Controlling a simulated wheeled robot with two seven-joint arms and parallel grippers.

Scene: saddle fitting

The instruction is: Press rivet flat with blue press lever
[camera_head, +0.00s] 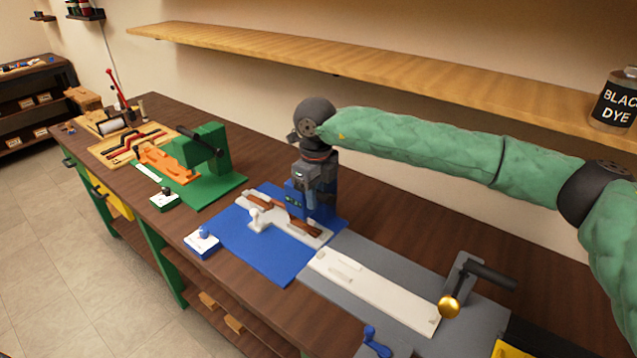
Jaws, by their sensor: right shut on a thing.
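The blue press (323,204) stands at the back of a blue mat (285,262) in the middle of the bench. My right arm, in a green sleeve, reaches in from the right, and my right gripper (303,184) points down at the front of the press. It is shut on the press lever, which it mostly hides. A brown strap (303,226) lies on a white fixture (252,200) under and in front of the press. The rivet is too small or hidden to make out. My left gripper is out of view.
A green press (208,150) with an orange piece (168,157) stands to the left. A grey mat with a long white block (372,290) and a brass-knobbed lever (449,306) lies to the right. A wooden shelf (400,75) runs above the bench behind my arm.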

